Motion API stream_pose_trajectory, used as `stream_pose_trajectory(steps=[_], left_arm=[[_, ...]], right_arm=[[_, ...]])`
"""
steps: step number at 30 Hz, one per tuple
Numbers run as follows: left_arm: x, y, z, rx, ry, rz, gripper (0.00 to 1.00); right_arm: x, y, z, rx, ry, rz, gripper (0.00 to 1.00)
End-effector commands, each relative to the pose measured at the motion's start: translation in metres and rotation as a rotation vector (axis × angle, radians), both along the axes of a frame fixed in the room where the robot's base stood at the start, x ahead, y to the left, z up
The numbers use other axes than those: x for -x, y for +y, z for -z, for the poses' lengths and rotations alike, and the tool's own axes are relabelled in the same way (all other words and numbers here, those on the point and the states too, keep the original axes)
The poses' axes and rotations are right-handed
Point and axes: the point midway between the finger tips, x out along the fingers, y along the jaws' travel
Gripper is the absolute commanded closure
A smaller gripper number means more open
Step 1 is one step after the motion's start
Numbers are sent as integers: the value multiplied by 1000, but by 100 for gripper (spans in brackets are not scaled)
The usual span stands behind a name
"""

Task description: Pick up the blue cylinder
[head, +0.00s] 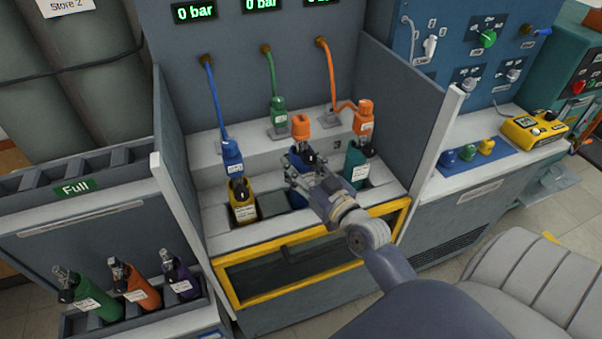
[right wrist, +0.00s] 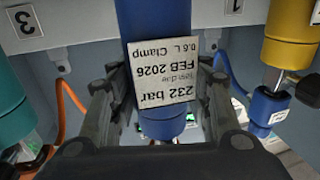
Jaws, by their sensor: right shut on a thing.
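The blue cylinder (right wrist: 135,18) with a white label (right wrist: 163,75) reading 232 bar is between the two fingers of my right gripper in the right wrist view. My right gripper (right wrist: 160,110) is shut on it, with a finger at each side of the label. In the head view my right gripper (head: 308,163) is at the middle of the bench, between the yellow and teal cylinders. It hides much of the blue cylinder (head: 297,198) there. I cannot tell whether the cylinder's base is clear of its slot. My left gripper is not in view.
A yellow cylinder (head: 242,208) and a teal cylinder (head: 355,172) stand on either side. An orange connector (head: 300,126) is just behind my gripper. Side panels (head: 178,165) flank the bench. A rack at lower left holds green (head: 95,303), orange (head: 137,290) and purple (head: 182,280) cylinders.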

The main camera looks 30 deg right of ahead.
Motion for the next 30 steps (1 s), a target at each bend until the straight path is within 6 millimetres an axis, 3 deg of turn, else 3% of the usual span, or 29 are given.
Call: stream_pose_trajectory(steps=[1,5,18,24,30], left_arm=[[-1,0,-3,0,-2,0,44],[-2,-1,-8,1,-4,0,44],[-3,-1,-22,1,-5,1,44],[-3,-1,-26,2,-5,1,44],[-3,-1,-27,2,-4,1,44]], right_arm=[[-1,-1,-15,1,-20,3,89],[-1,-1,-37,1,-23,4,89],[0,-1,-138,3,-24,2,89],[-1,0,-167,3,-20,1,89],[0,0,-180,2,-18,1,89]])
